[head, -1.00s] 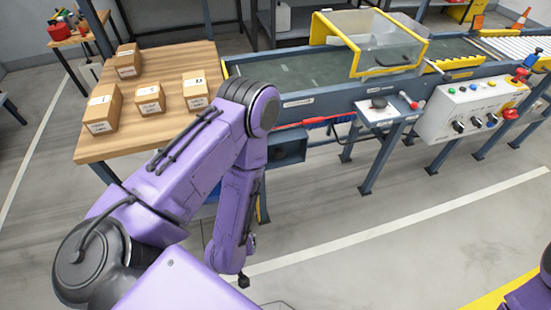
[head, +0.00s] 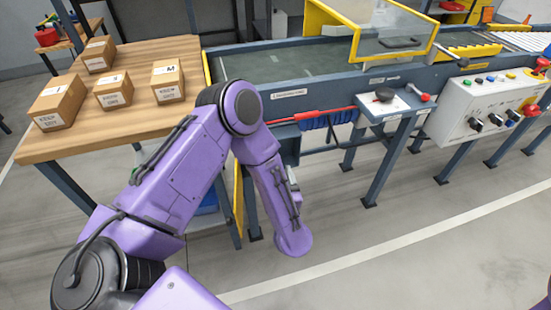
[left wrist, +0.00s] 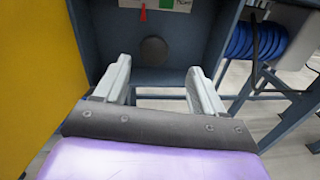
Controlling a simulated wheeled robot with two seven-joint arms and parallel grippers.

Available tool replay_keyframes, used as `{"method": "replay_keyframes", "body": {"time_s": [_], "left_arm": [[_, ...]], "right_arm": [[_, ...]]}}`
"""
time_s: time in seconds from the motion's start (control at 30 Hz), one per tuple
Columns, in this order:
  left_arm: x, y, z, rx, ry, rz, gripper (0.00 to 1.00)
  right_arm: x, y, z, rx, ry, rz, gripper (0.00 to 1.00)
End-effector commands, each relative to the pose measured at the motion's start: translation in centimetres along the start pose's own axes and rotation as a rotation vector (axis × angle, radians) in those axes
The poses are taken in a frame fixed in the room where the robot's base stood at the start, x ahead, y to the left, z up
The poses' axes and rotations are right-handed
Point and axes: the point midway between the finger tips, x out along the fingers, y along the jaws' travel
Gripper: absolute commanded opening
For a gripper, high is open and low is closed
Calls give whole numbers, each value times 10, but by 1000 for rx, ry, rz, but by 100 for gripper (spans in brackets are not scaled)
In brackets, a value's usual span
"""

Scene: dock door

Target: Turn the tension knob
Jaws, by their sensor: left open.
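In the left wrist view a dark round knob (left wrist: 153,50) sits on the front of a blue-grey housing (left wrist: 97,30), below a red pointer and a partly cut-off green and white label. I cannot read the label fully. My left gripper (left wrist: 158,76) is open, its two pale fingers pointing at the housing. The knob shows between and beyond the fingertips, with nothing gripped. Whether the fingers touch the housing is unclear. In the head view my left arm hides this knob and most of the gripper. My right gripper is out of view.
A yellow panel (left wrist: 35,75) stands close on the left. Coiled blue hose (left wrist: 248,40) hangs to the right. The wooden table (head: 130,135) holds several boxes. A black knob (head: 384,94) and a control box (head: 470,118) are on the conveyor side.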

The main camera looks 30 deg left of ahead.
Motion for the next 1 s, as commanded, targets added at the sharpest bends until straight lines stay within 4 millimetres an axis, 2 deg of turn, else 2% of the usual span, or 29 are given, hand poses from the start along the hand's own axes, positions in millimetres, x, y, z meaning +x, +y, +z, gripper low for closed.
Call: {"method": "replay_keyframes", "body": {"time_s": [0.1, 0.23, 0.4, 0.6, 0.63, 0.7, 0.8, 0.87, 1.0], "left_arm": [[31, 5, -2, 2, 5, 14, 70], [53, 2, -4, 6, 6, 10, 70], [64, -1, -4, 8, 6, 3, 70], [65, -1, -4, 9, 6, 1, 70], [65, -1, -4, 9, 6, 1, 67], [65, -1, -4, 9, 6, 1, 44], [65, -1, -4, 9, 6, 1, 15], [60, -6, -4, 9, 5, -2, 15], [63, -2, -4, 16, 7, 1, 15]], "right_arm": [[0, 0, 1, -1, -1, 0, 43], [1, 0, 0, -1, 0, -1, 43], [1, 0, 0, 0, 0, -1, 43], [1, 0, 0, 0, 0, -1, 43], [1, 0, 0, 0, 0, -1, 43], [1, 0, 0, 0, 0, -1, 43], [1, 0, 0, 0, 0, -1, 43], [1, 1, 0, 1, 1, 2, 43], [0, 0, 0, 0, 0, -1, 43]]}}
